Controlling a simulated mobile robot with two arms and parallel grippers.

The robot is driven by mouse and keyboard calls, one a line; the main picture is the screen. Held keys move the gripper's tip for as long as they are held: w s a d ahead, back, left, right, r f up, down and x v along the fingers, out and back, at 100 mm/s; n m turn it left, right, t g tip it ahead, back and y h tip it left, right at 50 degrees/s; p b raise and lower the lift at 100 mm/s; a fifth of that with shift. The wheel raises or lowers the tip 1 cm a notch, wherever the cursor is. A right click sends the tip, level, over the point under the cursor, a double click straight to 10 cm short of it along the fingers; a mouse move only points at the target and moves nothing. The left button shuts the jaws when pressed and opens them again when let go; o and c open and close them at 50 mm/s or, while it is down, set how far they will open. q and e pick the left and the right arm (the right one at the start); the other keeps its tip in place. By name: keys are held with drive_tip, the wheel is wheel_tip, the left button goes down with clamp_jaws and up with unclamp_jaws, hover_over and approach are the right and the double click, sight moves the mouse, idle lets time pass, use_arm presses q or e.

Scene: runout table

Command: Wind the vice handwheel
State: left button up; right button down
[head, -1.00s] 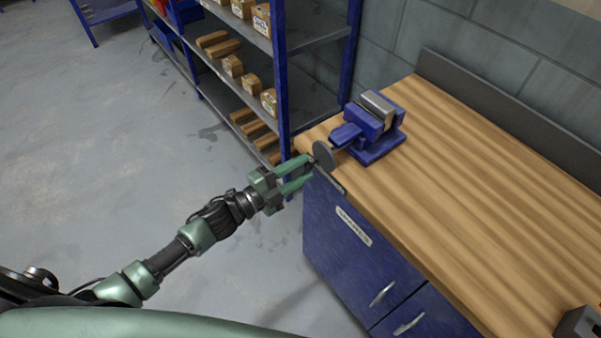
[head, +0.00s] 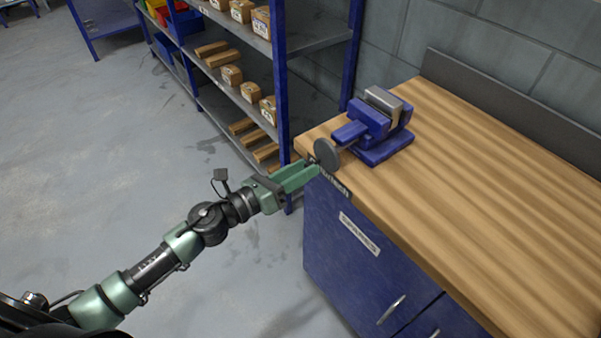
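The blue vice (head: 372,130) with grey jaws stands on the back left corner of the wooden bench. Its grey disc-shaped handwheel (head: 326,155) faces the bench's left front edge, toward my arm. My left gripper (head: 309,172) is at the handwheel, its green fingers reaching to the wheel's near side. The fingers overlap in this view, so their gap and any hold on the wheel's handle are hidden. My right gripper is out of view.
The wooden bench top (head: 480,190) is clear to the right of the vice. Blue drawers (head: 350,250) with metal handles are below it. A blue shelf rack (head: 281,90) with cardboard boxes stands close behind my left gripper.

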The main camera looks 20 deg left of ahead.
use_arm(q)
clamp_jaws()
drive_tip(key=n, duration=0.1)
drive_tip(key=n+p, duration=0.1)
drive_tip(key=n, duration=0.1)
drive_tip(key=shift+s+d+f, duration=0.2)
drive_tip(key=shift+s+d, duration=0.1)
drive_tip(key=shift+d, duration=0.05)
drive_tip(key=shift+n, duration=0.3)
drive_tip(key=shift+s+d+r+n+p, duration=0.15)
drive_tip(key=shift+d+r+n+p, duration=0.05)
drive_tip(key=shift+n+p, duration=0.7)
drive_tip(key=shift+s+d+n, duration=0.1)
drive_tip(key=shift+n, duration=0.4)
drive_tip(key=shift+f+n, duration=0.25)
drive_tip(key=shift+n, duration=0.05)
